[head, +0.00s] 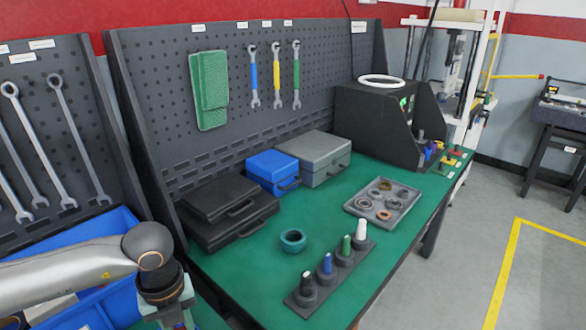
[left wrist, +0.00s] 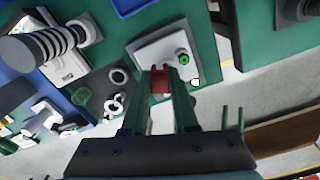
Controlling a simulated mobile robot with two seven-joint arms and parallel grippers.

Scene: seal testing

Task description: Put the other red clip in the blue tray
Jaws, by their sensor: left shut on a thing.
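My left gripper (left wrist: 160,76) is shut on a red clip (left wrist: 160,84) in the left wrist view, with the clip between its two green-edged fingers. A pale plate with a green ring lies beyond the fingertips. In the head view my left arm comes in from the left across a large blue tray (head: 108,228). The left hand there is cut off by the bottom edge, so its fingertips and the clip are hidden. The tray holds some pale things, partly hidden by the arm. My right gripper is not in view.
On the green bench are a black case (head: 228,212), a blue box (head: 272,170), a grey box (head: 325,157), a teal ring (head: 293,240), a grey tray of rings (head: 357,206) and a stand of capped pegs (head: 303,297). Bare bench lies around the teal ring.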

